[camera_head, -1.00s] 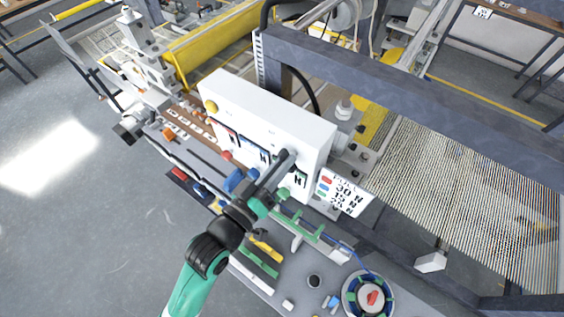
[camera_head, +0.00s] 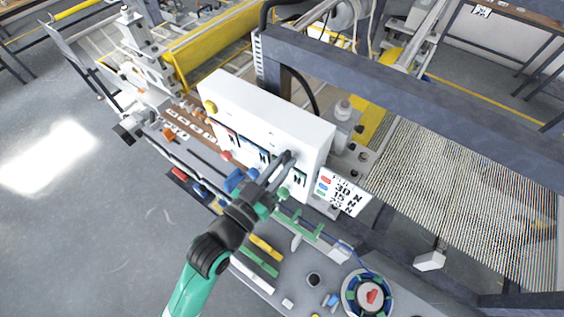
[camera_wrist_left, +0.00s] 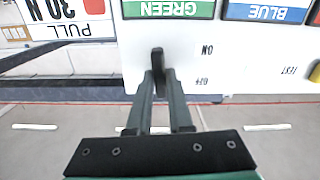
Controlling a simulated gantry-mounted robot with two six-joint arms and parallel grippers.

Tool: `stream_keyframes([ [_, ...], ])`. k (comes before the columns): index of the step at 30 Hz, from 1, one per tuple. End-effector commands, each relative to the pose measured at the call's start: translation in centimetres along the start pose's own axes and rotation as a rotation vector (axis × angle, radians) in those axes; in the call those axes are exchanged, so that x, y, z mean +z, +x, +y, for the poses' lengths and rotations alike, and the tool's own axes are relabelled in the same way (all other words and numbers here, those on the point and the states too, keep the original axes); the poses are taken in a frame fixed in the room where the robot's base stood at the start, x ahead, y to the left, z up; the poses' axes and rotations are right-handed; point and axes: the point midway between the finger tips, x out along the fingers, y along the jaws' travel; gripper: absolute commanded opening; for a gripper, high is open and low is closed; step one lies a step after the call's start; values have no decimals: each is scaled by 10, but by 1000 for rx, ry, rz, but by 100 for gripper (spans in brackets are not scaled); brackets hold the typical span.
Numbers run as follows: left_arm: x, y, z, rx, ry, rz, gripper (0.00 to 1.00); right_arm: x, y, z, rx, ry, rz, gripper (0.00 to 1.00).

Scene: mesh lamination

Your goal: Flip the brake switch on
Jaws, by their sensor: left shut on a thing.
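The brake switch (camera_wrist_left: 157,59) is a small black lever on the lower edge of a white panel (camera_wrist_left: 230,58) in the left wrist view. Inverted ON and OFF labels are printed beside it. My left gripper (camera_wrist_left: 161,77) is shut on the lever, with a fingertip on each side of it. In the head view my left gripper (camera_head: 288,157) reaches up to the front of the white control box (camera_head: 270,118), near its right end. The lever is hidden there, and I cannot tell which label it points to. My right gripper is not in view.
A GREEN label (camera_wrist_left: 168,9) and a BLUE label (camera_wrist_left: 266,12) sit above the switch. A white sign with pull values (camera_head: 342,192) stands right of the box. A dark beam (camera_head: 400,85) runs behind it. Tools and a round spool (camera_head: 369,297) lie on the bench.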

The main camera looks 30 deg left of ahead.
Motion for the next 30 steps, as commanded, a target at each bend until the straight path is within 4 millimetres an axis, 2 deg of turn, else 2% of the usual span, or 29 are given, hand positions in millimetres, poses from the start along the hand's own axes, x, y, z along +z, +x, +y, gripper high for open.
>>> stream_keyframes([
  [9, -1, 0, 1, 1, 96, 2, 0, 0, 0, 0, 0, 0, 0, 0],
  [21, -1, 0, 1, 0, 105, 2, 0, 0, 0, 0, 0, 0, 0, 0],
  [22, -1, 0, 1, 0, 105, 2, 21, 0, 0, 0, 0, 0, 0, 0],
  [24, -1, 0, 1, 0, 105, 2, 33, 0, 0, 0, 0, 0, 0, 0],
  [27, -1, 0, 1, 0, 104, 2, 49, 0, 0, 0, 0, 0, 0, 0],
  [30, 0, 0, 1, 0, 104, 1, 49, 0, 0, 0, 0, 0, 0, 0],
])
